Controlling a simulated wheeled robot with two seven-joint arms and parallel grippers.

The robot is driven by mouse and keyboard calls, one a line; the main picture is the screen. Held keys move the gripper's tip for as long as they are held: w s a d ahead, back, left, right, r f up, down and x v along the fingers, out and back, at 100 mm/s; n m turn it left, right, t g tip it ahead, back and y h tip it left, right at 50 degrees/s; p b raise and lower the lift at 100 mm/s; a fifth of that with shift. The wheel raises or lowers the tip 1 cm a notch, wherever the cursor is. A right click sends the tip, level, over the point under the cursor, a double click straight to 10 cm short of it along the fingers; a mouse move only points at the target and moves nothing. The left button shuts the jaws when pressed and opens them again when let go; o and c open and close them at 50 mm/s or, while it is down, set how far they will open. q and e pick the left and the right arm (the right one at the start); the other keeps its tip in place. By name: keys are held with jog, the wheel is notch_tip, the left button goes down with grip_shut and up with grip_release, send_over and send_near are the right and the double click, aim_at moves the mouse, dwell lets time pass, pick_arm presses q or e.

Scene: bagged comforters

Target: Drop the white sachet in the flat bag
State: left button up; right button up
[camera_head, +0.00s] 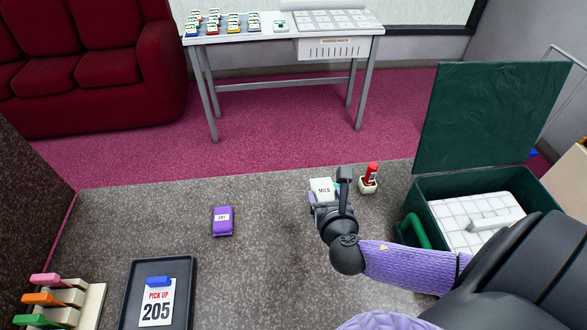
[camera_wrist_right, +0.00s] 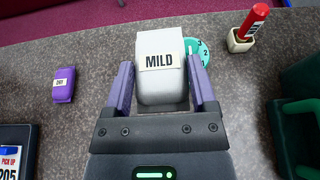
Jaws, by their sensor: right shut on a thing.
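The white sachet (camera_head: 323,187), a small block marked MILD, is between the fingers of my right gripper (camera_head: 326,197). In the right wrist view the white sachet (camera_wrist_right: 161,85) sits between both purple fingers, which are shut on it. I cannot tell whether it touches the grey counter. A dark green open bag (camera_head: 412,195), which looks like the flat bag, stands to the right with its lid (camera_head: 490,115) raised. A white gridded panel (camera_head: 465,228) with a white bar on it lies inside. My left gripper is in neither view.
A teal numbered disc (camera_wrist_right: 200,50) lies just beside the sachet. A red marker-like stick in a cream holder (camera_head: 368,182) stands right of it. A purple sachet (camera_head: 223,221) lies left. A black tray (camera_head: 133,292) with a PICK UP 205 card is front left.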

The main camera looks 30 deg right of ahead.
pick_arm(q)
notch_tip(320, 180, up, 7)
jog(key=p, duration=0.6)
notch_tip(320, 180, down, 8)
jog(key=b, duration=0.8)
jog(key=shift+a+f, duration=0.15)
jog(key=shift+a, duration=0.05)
pick_arm(e)
jog(key=s+d+r, duration=0.2)
jog(key=s+d, duration=2.6)
jog(key=s, duration=0.4)
jog(key=shift+s+d, duration=0.15)
jog(key=shift+d, duration=0.1)
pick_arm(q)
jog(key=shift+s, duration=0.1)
pick_arm(e)
jog(key=shift+w+d, duration=0.25)
jog(key=shift+w, duration=0.3)
